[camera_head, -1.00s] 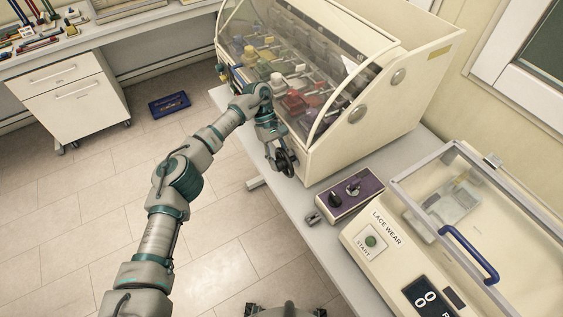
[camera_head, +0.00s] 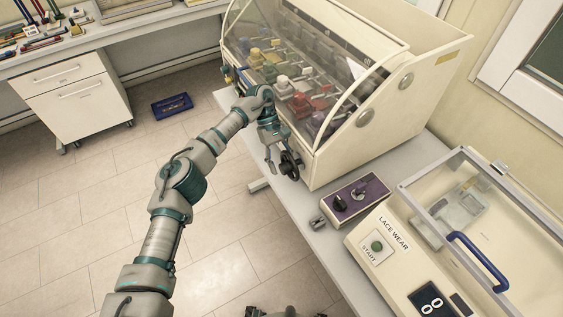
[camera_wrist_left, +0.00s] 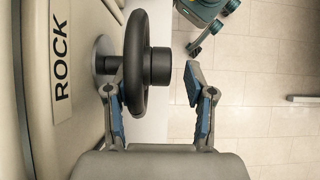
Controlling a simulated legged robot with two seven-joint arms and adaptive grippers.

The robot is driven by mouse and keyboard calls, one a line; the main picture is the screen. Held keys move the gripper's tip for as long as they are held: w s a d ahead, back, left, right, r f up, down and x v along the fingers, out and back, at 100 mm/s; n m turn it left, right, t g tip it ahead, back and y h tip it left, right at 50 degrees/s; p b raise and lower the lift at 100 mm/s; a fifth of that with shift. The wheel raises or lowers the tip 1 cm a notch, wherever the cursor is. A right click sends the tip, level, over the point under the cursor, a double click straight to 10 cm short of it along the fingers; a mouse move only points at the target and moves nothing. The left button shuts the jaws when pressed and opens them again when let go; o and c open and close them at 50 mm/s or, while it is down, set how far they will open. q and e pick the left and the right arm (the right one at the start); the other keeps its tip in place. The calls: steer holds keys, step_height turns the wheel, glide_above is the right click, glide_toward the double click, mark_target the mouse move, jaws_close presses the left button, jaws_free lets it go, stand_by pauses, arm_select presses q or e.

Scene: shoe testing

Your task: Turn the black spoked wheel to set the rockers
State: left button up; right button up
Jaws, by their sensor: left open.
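The black wheel (camera_head: 290,166) stands out from the front of the cream cabinet, near its lower right corner. The left wrist view shows the wheel (camera_wrist_left: 138,62) nearly edge-on, with a black hub on its right side. My left gripper (camera_head: 277,158) is at the wheel. In the left wrist view my left gripper (camera_wrist_left: 150,88) is open. One finger lies on the panel side of the rim, the other well clear on its outer side. Neither visibly grips the rim. The wheel's spokes are hard to make out. The rockers behind the clear cover are not clearly distinguishable.
The cream cabinet (camera_head: 375,145) has a curved clear cover over colored parts. The left wrist view shows a "ROCK" label (camera_wrist_left: 62,55). A purple-topped control box (camera_head: 357,198) and the lace wear machine (camera_head: 395,235) stand right of the wheel. Open floor lies left.

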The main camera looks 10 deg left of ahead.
arm_select(q)
steer(key=r, duration=0.8)
steer(key=shift+d+r, duration=0.25)
steer(key=shift+r, duration=0.1)
steer(key=shift+a+r, duration=0.15)
steer(key=shift+r, duration=0.35)
steer(key=shift+a, duration=0.15)
